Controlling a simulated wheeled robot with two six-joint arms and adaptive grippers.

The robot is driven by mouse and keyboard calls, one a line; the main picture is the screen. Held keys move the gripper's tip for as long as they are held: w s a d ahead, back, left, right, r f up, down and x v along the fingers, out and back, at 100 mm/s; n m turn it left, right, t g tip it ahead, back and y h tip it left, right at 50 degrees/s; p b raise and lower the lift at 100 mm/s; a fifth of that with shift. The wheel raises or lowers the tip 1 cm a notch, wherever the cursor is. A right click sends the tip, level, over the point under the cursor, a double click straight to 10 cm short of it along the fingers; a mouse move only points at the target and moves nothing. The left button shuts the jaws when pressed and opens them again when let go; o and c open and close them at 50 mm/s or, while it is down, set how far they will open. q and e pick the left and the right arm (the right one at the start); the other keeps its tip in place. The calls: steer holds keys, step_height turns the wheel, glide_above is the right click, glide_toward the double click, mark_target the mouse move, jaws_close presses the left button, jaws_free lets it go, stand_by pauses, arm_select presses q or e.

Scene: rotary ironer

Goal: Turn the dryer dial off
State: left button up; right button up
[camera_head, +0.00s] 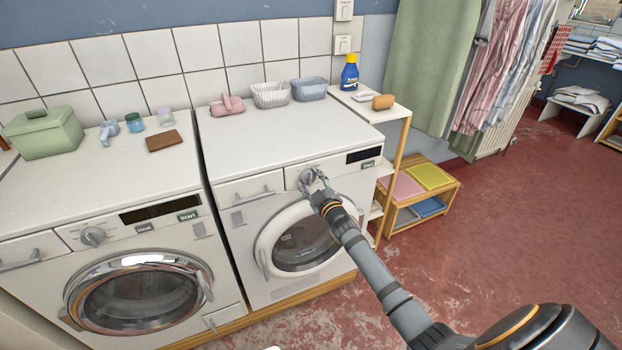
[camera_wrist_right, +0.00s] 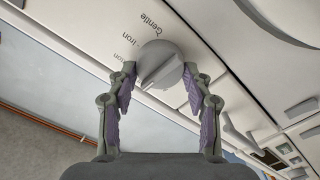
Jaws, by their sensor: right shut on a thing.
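The grey dial (camera_head: 306,176) sits on the front panel of the right-hand white machine (camera_head: 285,142), which I take to be the dryer. In the right wrist view the round dial (camera_wrist_right: 159,63) has a raised grip bar, with the words "Gentle" and "Iron" printed beside it. My right gripper (camera_head: 315,182) is at this dial. Its two fingers stand on either side of the dial, shut on it, and the gripper also shows in the wrist view (camera_wrist_right: 159,76). My left gripper is not in view.
A second white machine (camera_head: 100,200) with its own dial (camera_head: 93,236) stands to the left. The right machine's round door (camera_head: 300,238) is below my right gripper. A wooden shelf (camera_head: 400,130) stands to the right. The red floor (camera_head: 500,220) at the right is clear.

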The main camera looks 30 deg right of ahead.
steer(key=shift+r+n, duration=0.1)
steer(key=shift+n, duration=0.5)
steer(key=o, duration=1.1)
steer(key=shift+a, duration=0.1)
steer(key=shift+o, duration=0.2)
steer(key=shift+s, duration=0.25)
steer(key=s, duration=1.1)
steer(key=shift+s+a, duration=0.2)
steer(key=shift+a, duration=0.15)
